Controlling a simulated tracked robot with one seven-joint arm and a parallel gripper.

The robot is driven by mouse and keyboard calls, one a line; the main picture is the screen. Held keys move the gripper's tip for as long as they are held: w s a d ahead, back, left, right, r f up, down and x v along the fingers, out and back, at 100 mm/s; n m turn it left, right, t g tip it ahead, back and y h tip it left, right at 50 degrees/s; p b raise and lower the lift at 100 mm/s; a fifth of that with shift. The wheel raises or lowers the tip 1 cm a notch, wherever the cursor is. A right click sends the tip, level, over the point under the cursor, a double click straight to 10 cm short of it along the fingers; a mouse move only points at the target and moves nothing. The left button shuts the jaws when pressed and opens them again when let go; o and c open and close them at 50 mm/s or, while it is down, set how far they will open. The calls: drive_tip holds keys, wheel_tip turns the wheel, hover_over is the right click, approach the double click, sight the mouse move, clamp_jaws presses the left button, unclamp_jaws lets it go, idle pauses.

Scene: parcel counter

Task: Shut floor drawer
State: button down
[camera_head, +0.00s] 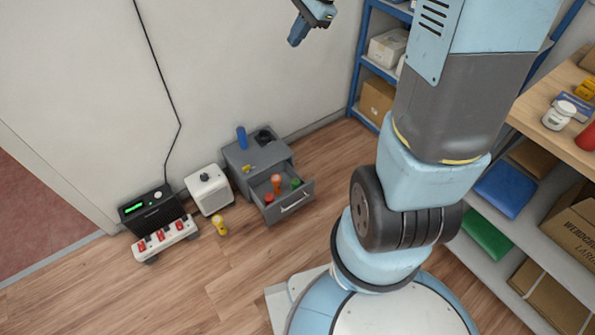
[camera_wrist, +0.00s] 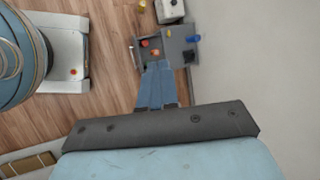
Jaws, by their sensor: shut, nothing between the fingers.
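The grey floor drawer unit (camera_head: 240,155) stands on the wood floor against the wall. Its drawer (camera_head: 291,203) is pulled out toward the room, with a pale bar handle on its front. Orange, red and green items lie inside the drawer. The drawer also shows in the wrist view (camera_wrist: 151,47), beyond the fingers. My gripper (camera_head: 295,42) is high above and apart from the unit at the top of the head view. In the wrist view its blue fingers (camera_wrist: 157,70) are together and empty.
A blue cylinder (camera_head: 241,137) stands on the unit. A white box (camera_head: 208,190), a black device (camera_head: 150,209), a white panel with red keys (camera_head: 165,238) and a yellow object (camera_head: 221,225) are left of it. Shelves (camera_head: 520,231) stand right. Floor before the drawer is clear.

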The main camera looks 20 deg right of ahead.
drive_tip(key=w+d+f+m+y, duration=0.15)
drive_tip(key=w+f+m, duration=0.4)
drive_tip(key=f, duration=0.65)
drive_tip(key=w+d+f+m+t, duration=0.1)
drive_tip(key=w+d+f+m, duration=0.25)
drive_tip(key=f+m, duration=0.55)
drive_tip(key=w+d+f+m+y, duration=0.15)
drive_tip(key=w+f+m, duration=0.35)
drive_tip(key=f, duration=0.9)
drive_tip(key=s+d+f+m+h, duration=0.1)
drive_tip(key=s+f+m, duration=0.45)
drive_tip(key=f, duration=0.75)
drive_tip(key=s+f+m, duration=0.5)
drive_tip(key=f+m, duration=0.2)
drive_tip(key=f, duration=0.6)
drive_tip(key=s+d+f+m+h, duration=0.1)
drive_tip(key=s+f+m, duration=0.45)
drive_tip(key=f, duration=0.75)
approach(293, 197)
drive_tip(key=shift+t, duration=0.3)
drive_tip(key=s+f, duration=0.1)
drive_tip(key=s+a+f, duration=0.1)
drive_tip(key=s+f, duration=0.1)
drive_tip(key=shift+w+a+f, duration=0.1)
drive_tip(key=shift+w+a, duration=0.1)
drive_tip(key=shift+w, duration=0.3)
drive_tip(key=shift+w+a, duration=0.15)
drive_tip(key=shift+w, duration=0.4)
drive_tip(key=shift+w+a, duration=0.25)
drive_tip(key=shift+w, duration=0.65)
